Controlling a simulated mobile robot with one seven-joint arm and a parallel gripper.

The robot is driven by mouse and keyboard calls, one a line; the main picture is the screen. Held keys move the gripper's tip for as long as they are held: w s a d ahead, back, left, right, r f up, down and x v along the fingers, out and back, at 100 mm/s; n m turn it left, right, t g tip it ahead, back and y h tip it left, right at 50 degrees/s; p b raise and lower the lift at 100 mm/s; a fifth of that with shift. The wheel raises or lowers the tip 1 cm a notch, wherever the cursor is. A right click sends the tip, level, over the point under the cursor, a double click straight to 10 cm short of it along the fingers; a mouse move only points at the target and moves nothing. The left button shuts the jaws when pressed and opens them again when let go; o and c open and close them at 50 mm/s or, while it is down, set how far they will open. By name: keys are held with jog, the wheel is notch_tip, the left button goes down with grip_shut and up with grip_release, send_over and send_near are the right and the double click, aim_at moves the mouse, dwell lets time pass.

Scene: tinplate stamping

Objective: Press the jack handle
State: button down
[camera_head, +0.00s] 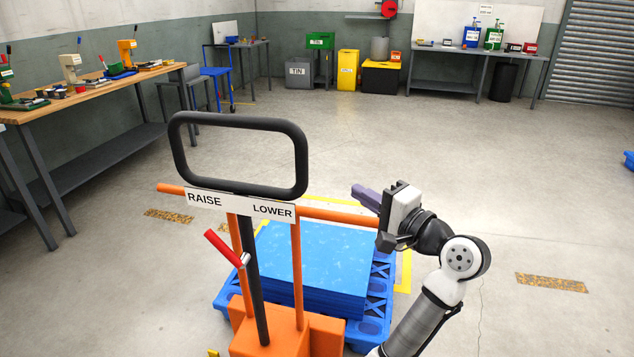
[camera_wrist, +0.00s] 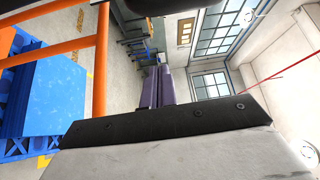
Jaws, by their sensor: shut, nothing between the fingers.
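The orange pallet jack (camera_head: 285,335) stands in front of me with an upright black loop handle (camera_head: 240,123). A white plate (camera_head: 240,205) below the loop reads RAISE on the left and LOWER on the right. A short lever with a red grip (camera_head: 224,248) slants up to the left below the plate. My gripper (camera_head: 362,197) is right of the handle, near the right end of the orange crossbar, its purple fingers pointing left and apart from the loop. The fingers (camera_wrist: 158,85) are together and empty in the wrist view. The orange frame (camera_wrist: 100,62) shows left of them.
Blue sheets (camera_head: 315,255) lie stacked on a blue pallet (camera_head: 376,325) behind the jack. A wooden workbench (camera_head: 100,88) with small presses stands at the left. A grey bench (camera_head: 475,52) and bins line the back wall. The floor on the right is mostly clear.

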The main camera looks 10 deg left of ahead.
jog(key=shift+a, duration=0.1)
jog(key=p+x, duration=0.2)
jog(key=x, duration=0.8)
jog(key=s, duration=0.2)
jog(key=s+a+p, duration=0.1)
jog(key=shift+s+f, duration=0.1)
jog(key=shift+s, duration=0.3)
